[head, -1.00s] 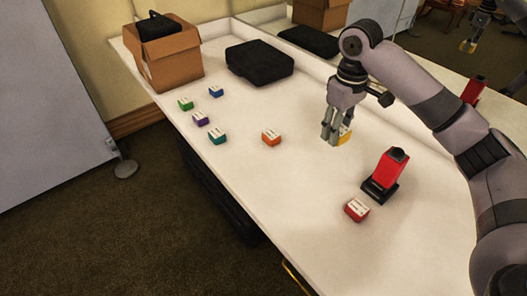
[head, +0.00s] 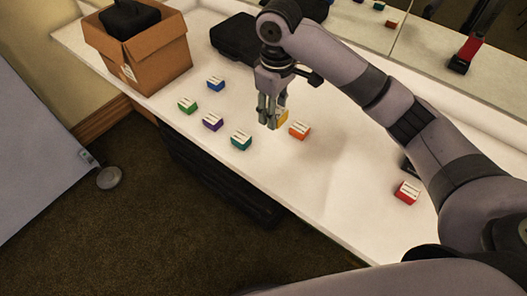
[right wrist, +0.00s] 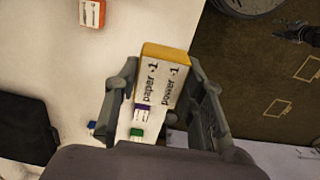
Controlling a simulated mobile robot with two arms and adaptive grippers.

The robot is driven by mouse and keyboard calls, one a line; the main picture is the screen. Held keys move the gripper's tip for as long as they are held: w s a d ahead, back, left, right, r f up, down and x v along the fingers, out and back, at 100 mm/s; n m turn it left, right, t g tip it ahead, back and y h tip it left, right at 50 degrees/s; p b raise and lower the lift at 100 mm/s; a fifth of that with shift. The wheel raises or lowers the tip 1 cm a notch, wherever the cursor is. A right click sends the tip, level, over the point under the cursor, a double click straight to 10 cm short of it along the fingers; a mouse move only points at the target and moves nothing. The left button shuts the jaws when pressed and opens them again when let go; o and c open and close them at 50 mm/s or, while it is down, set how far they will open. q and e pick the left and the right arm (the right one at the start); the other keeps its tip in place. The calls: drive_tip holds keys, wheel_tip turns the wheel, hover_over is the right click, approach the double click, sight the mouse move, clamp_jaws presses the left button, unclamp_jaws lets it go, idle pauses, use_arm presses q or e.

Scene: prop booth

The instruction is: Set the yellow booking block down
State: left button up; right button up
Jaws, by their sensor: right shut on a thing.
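The yellow booking block (right wrist: 165,75) is between the fingers of my right gripper (right wrist: 165,100), which is shut on it. The block's labelled faces read "paper -1" and "power -1" in the right wrist view. In the head view my right gripper (head: 270,122) points down over the white counter (head: 330,200), with the yellow block (head: 282,118) partly hidden behind its fingers. It looks to be above the counter, near the orange block; the exact height is hard to tell. My left gripper is not in view.
An orange block (head: 299,131) is just right of the gripper. Teal (head: 241,140), purple (head: 212,122), green (head: 187,105) and blue (head: 215,83) blocks stand to the left. A red block (head: 407,192) is at the right. A cardboard box (head: 155,65) and black case (head: 232,38) stand behind.

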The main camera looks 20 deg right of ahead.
wheel_tip(320, 180, down, 8)
hover_over(273, 164)
wheel_tip(273, 164, down, 7)
drive_tip(key=shift+r+p, duration=0.1)
drive_tip(key=shift+p, duration=0.25)
drive_tip(key=shift+f, duration=0.3)
wheel_tip(273, 164, down, 3)
drive_tip(key=shift+f, duration=0.65)
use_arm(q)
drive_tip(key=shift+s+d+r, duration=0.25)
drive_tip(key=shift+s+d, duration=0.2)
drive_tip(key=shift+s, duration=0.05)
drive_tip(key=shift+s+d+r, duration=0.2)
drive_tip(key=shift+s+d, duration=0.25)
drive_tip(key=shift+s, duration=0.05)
use_arm(e)
drive_tip(key=o, duration=1.1)
drive_tip(key=shift+f, duration=0.15)
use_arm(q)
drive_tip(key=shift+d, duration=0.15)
use_arm(e)
drive_tip(key=shift+o, duration=0.2)
